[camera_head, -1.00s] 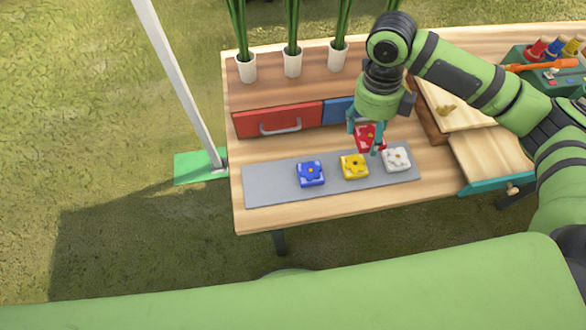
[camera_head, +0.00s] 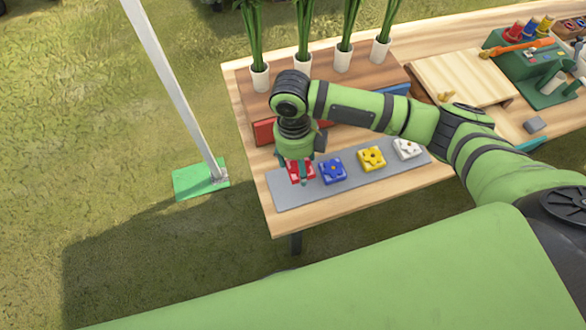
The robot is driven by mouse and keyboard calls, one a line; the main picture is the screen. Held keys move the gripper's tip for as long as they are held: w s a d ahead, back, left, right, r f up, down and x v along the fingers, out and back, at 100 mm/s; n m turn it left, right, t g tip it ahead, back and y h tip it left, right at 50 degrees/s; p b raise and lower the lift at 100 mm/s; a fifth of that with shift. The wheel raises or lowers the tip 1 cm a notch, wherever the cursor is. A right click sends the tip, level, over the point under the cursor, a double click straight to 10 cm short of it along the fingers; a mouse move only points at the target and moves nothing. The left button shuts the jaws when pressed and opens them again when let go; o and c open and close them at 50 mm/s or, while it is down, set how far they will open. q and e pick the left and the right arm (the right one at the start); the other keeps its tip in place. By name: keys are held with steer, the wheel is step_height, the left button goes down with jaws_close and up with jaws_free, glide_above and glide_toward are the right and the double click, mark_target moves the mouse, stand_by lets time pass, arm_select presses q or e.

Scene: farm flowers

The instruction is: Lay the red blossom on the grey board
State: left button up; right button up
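The red blossom (camera_head: 295,177) is a flat square piece at the left end of the grey board (camera_head: 384,184). My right gripper (camera_head: 299,178) points down over it, with its teal fingers around the piece. The fingers and wrist hide part of the blossom, so I cannot tell whether it touches the board. To its right on the board are a blue blossom (camera_head: 333,170), a yellow blossom (camera_head: 371,158) and a white blossom (camera_head: 406,149) in a row. My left gripper is out of view.
Behind the board stands a wooden box with a red drawer (camera_head: 264,132), partly hidden by my arm, and white pots of green stems (camera_head: 303,65) on top. A wooden panel (camera_head: 462,78) and a green tool tray (camera_head: 513,65) are at right. A pole (camera_head: 172,85) stands left of the table.

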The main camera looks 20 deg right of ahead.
mark_target(290, 184)
steer(key=shift+s+a+f, duration=0.15)
steer(key=shift+a+f, duration=0.15)
steer(key=shift+a, duration=0.25)
steer(key=shift+s+a+f, duration=0.15)
steer(key=shift+a+f, duration=0.1)
steer(key=shift+a, duration=0.3)
steer(key=shift+a+f, duration=0.1)
steer(key=shift+f, duration=0.15)
step_height(290, 184, down, 3)
steer(key=shift+f+p, duration=0.2)
steer(key=shift+p, duration=0.5)
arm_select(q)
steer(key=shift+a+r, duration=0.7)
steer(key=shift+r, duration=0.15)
arm_select(e)
steer(key=shift+f, duration=0.25)
steer(key=shift+f, duration=0.15)
steer(key=o, duration=1.1)
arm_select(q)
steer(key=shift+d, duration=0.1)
